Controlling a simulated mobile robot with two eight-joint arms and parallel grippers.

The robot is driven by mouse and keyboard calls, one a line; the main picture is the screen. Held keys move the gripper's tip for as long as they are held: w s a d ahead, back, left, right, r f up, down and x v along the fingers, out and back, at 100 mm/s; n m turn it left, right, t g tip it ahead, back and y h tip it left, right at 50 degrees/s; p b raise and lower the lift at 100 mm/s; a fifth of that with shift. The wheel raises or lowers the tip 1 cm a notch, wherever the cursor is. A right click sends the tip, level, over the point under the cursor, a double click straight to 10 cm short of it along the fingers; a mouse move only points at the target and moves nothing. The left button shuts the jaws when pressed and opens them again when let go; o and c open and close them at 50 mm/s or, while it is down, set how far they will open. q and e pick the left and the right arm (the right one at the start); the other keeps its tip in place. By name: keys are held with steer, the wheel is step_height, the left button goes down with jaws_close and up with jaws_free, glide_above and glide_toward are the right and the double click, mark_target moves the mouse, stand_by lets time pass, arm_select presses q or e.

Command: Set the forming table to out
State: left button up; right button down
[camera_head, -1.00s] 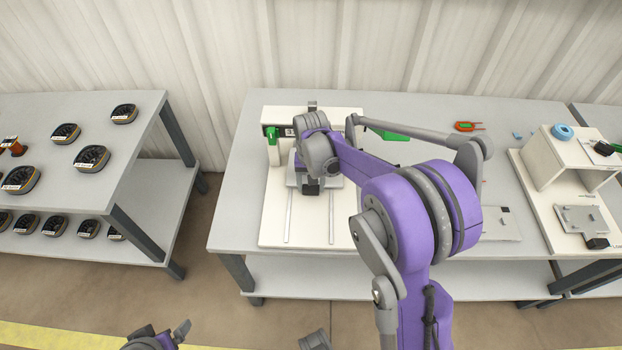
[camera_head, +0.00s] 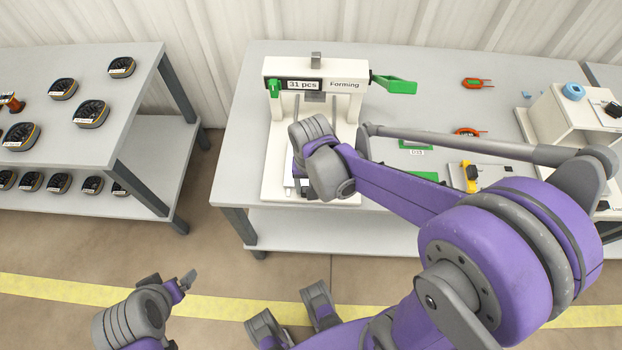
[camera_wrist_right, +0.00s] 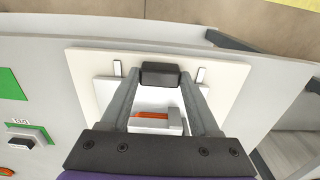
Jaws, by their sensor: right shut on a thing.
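The white forming station (camera_head: 350,98), with a sign reading "31 pcs Forming", stands on the grey bench. Its forming table (camera_wrist_right: 108,92) is a pale plate between two rails, with something orange on it. In the right wrist view, my right gripper (camera_wrist_right: 160,80) is shut on the table's black handle (camera_wrist_right: 160,70), close to the front edge of the white base. In the head view this gripper (camera_head: 306,188) and most of the table are hidden by my wrist. My left gripper (camera_head: 170,284) is low at the left, away from the bench; its jaw opening is unclear.
Red-orange rings (camera_head: 477,83), a yellow-and-black tool (camera_head: 470,177) and a white stand (camera_head: 560,118) are on the right. A left bench (camera_head: 40,95) holds several black coils. Floor in front is clear.

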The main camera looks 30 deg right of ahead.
steer(key=shift+s+a, duration=0.1)
steer(key=shift+s, duration=0.1)
steer(key=c, duration=0.5)
jaws_free()
steer(key=o, duration=0.4)
steer(key=shift+s, duration=0.1)
steer(key=shift+r, duration=0.25)
step_height(320, 180, up, 10)
steer(key=shift+r+p, duration=0.2)
steer(key=shift+p, duration=0.75)
